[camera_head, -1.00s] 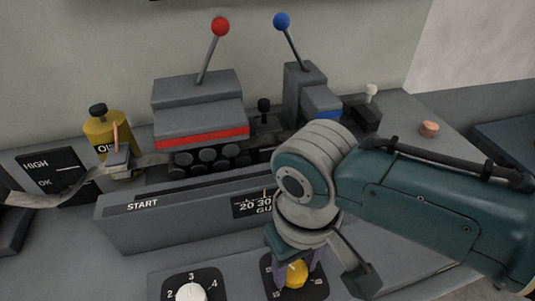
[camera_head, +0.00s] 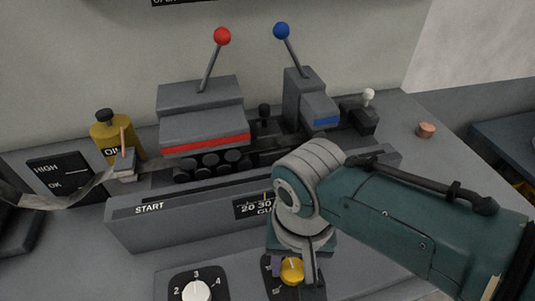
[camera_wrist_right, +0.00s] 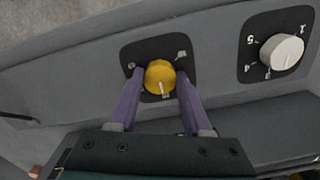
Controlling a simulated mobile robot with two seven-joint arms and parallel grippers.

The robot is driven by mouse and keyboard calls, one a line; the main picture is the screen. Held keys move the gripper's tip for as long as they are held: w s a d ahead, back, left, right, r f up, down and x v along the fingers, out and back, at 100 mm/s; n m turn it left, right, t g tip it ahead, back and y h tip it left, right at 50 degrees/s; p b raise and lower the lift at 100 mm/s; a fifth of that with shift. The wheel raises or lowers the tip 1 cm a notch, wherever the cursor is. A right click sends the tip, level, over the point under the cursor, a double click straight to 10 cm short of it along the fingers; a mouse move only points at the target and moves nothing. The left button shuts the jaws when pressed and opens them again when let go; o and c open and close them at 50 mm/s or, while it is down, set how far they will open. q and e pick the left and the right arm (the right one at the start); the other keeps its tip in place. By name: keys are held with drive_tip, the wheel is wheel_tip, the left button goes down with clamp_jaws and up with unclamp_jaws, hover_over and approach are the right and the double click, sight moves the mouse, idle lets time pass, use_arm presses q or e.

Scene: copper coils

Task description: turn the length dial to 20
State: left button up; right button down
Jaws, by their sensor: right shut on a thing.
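The length dial appears to be the yellow knob (camera_head: 292,271) on a dark square plate at the bottom of the head view. It also shows in the right wrist view (camera_wrist_right: 160,76), with a pale pointer mark toward the bottom of that picture. My right gripper (camera_wrist_right: 154,88) has its two purple fingers on either side of the yellow knob and is shut on it. In the head view my right gripper (camera_head: 294,268) comes down over the knob from above. The numbers around the knob are too small or covered to read. My left gripper is not in view.
A white knob (camera_head: 197,291) marked 2, 3, 4 sits left of the yellow one. Behind stand a red-ball lever (camera_head: 222,37), a blue-ball lever (camera_head: 281,31), a yellow oil can (camera_head: 112,133) and a gauge bar (camera_head: 180,213) marked START. A copper piece (camera_head: 426,130) lies at right.

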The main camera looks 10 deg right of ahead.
sight(293, 268)
idle(0.3)
drive_tip(key=shift+c, duration=1.7)
unclamp_jaws()
wheel_tip(293, 268, up, 10)
drive_tip(key=p, duration=0.4)
